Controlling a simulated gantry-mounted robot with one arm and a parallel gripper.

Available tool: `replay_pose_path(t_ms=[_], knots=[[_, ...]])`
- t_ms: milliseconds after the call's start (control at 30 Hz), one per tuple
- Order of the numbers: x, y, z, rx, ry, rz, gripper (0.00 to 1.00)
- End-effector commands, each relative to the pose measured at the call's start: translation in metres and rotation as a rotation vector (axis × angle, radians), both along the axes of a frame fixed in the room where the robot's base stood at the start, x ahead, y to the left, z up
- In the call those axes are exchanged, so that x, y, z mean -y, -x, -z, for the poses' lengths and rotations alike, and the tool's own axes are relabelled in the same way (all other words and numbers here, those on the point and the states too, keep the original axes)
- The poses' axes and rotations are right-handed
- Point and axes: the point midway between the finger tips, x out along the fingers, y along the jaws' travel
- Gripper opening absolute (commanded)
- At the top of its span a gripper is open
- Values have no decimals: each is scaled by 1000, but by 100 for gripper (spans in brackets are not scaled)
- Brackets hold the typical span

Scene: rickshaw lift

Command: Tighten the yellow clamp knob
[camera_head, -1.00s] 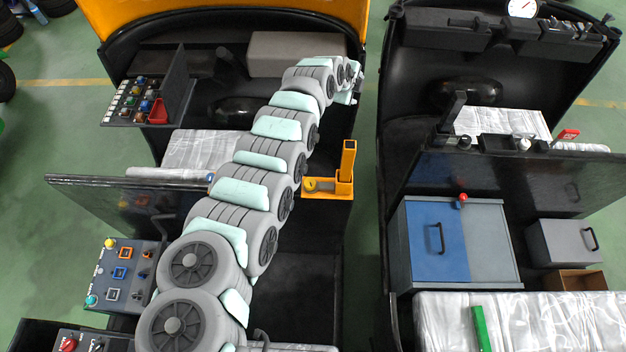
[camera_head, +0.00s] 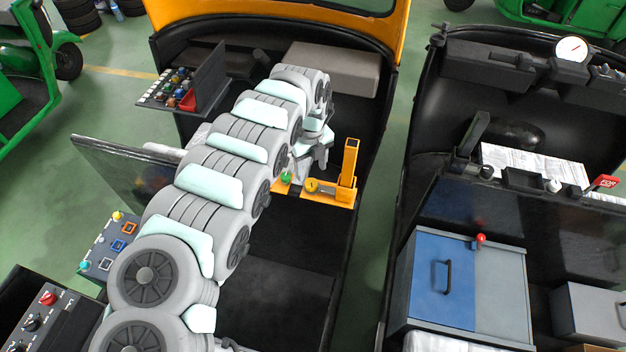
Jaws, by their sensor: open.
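The yellow clamp knob (camera_head: 311,186) is a small round disc on the orange-yellow clamp bracket (camera_head: 335,192), which has an upright square post at its right end. The bracket sits at the inner side of the orange-trimmed vehicle. My gripper (camera_head: 320,160) is open, just behind and above the knob in the picture, with its jaws small and partly hidden by my arm. I see no contact with the knob. A green knob (camera_head: 286,177) shows at the bracket's left end, close to my arm.
A panel of coloured knobs with a red bin (camera_head: 188,100) stands left of my arm. A grey box (camera_head: 333,68) lies behind the gripper. A blue-and-grey cabinet (camera_head: 445,275) stands at right. The dark floor (camera_head: 285,255) in front of the bracket is clear.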

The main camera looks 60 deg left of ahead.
Motion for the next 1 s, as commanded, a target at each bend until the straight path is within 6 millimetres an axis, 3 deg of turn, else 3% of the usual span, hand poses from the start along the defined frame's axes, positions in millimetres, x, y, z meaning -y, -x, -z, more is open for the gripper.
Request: replay_pose_path(t_ms=[200, 400, 833, 1000], knots=[[2, -1, 36, 0, 4, 0, 57], [1, -1, 54, 1, 4, -1, 57], [0, 0, 60, 1, -1, -1, 57], [0, 0, 60, 1, -1, -1, 44]])
